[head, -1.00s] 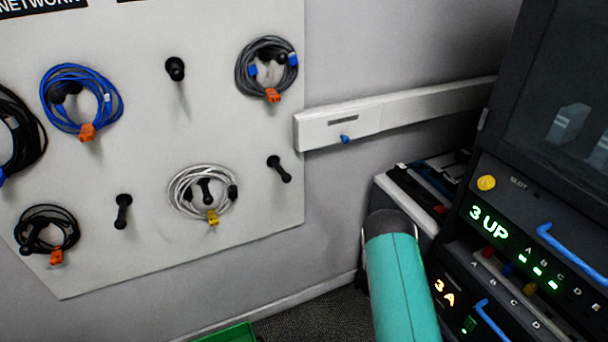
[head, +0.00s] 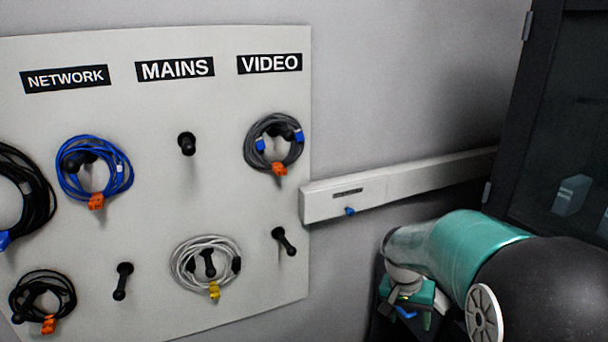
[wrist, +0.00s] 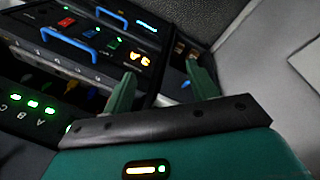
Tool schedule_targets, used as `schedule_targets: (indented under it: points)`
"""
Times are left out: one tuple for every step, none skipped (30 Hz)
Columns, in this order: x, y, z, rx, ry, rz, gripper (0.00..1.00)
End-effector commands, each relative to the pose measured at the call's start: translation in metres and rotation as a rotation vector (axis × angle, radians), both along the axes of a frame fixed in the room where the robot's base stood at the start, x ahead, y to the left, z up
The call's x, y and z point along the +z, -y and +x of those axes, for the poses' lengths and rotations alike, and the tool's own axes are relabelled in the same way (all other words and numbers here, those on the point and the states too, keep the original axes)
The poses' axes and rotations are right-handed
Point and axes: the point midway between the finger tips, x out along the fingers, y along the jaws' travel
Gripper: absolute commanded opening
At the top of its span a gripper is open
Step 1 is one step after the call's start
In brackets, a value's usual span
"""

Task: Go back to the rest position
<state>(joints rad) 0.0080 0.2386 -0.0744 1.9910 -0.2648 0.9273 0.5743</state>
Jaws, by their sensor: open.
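My gripper (head: 408,318) shows at the lower right of the head view, at the end of my teal and black arm. It hangs low in front of the dark rack, with a bit of blue seen near its fingers. In the wrist view my gripper (wrist: 163,85) has its two green fingers spread apart. Nothing is seen between them. Behind them are the rack's panels with blue handles (wrist: 76,44) and lit letters.
A white board (head: 150,220) holds coiled cables on black pegs under NETWORK, MAINS and VIDEO labels. Several coils hang there, including a blue coil (head: 95,168) and a white coil (head: 205,265). White trunking (head: 400,185) runs along the wall. A dark cabinet (head: 560,110) stands at right.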

Motion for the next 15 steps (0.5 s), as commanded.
schedule_targets:
  points:
    - [0.018, -0.005, -0.009, 0.025, 0.028, 0.013, 0.58]
    - [0.026, -0.008, -0.014, 0.040, 0.042, 0.021, 0.58]
    - [0.037, -0.012, -0.022, 0.062, 0.060, 0.032, 0.58]
    - [0.044, -0.015, -0.028, 0.079, 0.072, 0.039, 0.58]
    - [0.052, -0.018, -0.033, 0.094, 0.086, 0.046, 0.58]
    - [0.061, -0.022, -0.042, 0.116, 0.105, 0.055, 0.58]
    - [0.068, -0.025, -0.048, 0.134, 0.118, 0.061, 0.58]
    - [0.075, -0.028, -0.054, 0.151, 0.133, 0.066, 0.58]
    - [0.083, -0.032, -0.063, 0.174, 0.152, 0.074, 0.58]
    - [0.089, -0.035, -0.069, 0.191, 0.166, 0.078, 0.58]
    - [0.095, -0.037, -0.076, 0.209, 0.180, 0.083, 0.58]
    - [0.102, -0.041, -0.085, 0.233, 0.199, 0.088, 0.58]
    - [0.107, -0.044, -0.092, 0.251, 0.213, 0.093, 0.58]
    - [0.111, -0.047, -0.099, 0.269, 0.228, 0.095, 0.58]
    - [0.117, -0.050, -0.108, 0.293, 0.249, 0.099, 0.58]
